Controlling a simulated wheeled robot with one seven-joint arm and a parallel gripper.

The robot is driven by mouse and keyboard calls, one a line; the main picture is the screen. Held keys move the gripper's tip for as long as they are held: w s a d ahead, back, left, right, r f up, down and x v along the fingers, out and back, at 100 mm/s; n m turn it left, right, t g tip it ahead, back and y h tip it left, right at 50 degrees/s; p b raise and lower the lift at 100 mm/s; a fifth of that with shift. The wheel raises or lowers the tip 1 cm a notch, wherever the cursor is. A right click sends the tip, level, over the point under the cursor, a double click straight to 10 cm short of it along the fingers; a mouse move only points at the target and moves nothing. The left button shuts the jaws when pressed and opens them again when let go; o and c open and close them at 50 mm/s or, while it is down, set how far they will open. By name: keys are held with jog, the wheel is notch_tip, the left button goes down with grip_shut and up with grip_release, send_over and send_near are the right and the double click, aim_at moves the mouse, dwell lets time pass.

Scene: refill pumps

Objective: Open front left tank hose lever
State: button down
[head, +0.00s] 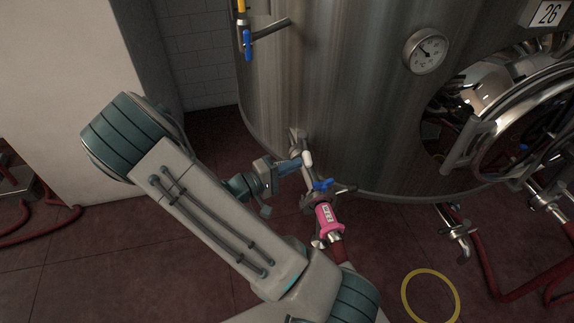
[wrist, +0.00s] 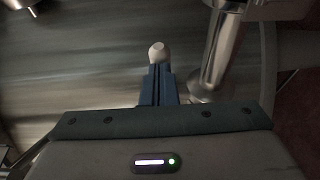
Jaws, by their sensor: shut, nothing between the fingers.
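The big steel tank (head: 340,90) fills the upper middle of the head view. At its lower front a pipe valve has a blue lever (head: 323,185), with a pink hose coupling (head: 327,215) below. My gripper (head: 303,160) is shut and empty, up and left of this lever and apart from it in the picture. A pale rounded tip shows at the end of its blue fingers. In the wrist view the closed fingers (wrist: 157,78) point at the tank wall. A metal pipe (wrist: 215,60) stands right of them. The blue lever is not clearly seen there.
Another blue-handled valve (head: 247,44) is at the upper left of the tank. A pressure gauge (head: 425,52) and a round hatch (head: 530,125) are on the right. A yellow ring (head: 430,271) marks the red floor. A red hose (head: 495,285) lies at the right.

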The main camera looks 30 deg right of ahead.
jog(key=shift+s+d, duration=0.3)
jog(key=shift+d, duration=0.1)
dwell(0.3)
jog(key=s+a+b, duration=0.1)
jog(key=s+a, duration=0.2)
jog(key=a, duration=0.9)
jog(key=shift+s+a, duration=0.35)
jog(key=shift+a, duration=0.05)
